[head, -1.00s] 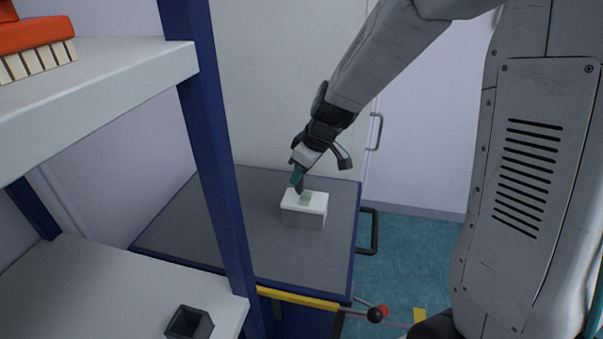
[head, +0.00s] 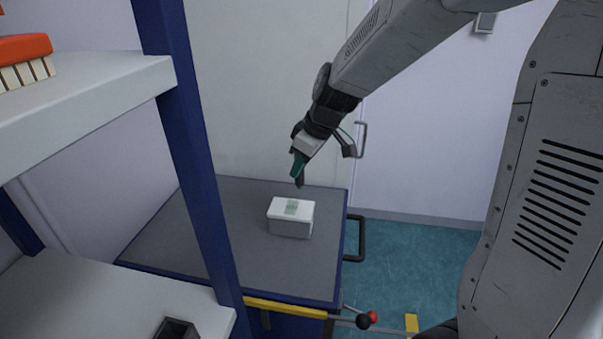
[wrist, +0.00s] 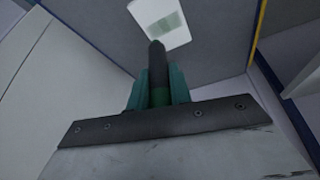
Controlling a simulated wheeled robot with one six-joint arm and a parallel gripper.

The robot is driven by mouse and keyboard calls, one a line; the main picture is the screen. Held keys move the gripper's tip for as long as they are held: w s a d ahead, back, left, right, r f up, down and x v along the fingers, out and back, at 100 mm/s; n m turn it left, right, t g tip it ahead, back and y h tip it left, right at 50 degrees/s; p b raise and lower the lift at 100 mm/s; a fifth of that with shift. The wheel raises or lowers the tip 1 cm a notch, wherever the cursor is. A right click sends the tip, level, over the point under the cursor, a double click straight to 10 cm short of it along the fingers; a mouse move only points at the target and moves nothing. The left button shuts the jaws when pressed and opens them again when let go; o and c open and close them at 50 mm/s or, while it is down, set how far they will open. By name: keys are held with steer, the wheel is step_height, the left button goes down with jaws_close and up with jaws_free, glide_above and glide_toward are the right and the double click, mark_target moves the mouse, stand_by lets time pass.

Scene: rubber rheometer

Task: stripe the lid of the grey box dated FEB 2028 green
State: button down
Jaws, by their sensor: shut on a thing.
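The grey box (head: 289,227) sits on the dark grey top of a blue-framed cart. Its pale lid (head: 279,205) carries a pale green stripe (head: 291,208) across the middle; the box and stripe also show in the wrist view (wrist: 167,22). No date can be read on the box. My gripper (head: 298,168) is shut on a dark marker (head: 299,183) with a green part between the jaws, which also shows in the wrist view (wrist: 158,70). The marker's dark tip points down and is above the lid, apart from it.
The cart top (head: 240,270) is clear around the box. A blue post (head: 190,160) and white shelves (head: 85,95) stand at the left, with an orange brush (head: 25,48) above and a small dark open container (head: 177,329) below. A black handle (head: 357,238) juts from the cart's right side.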

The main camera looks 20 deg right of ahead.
steer(key=shift+r, duration=1.2)
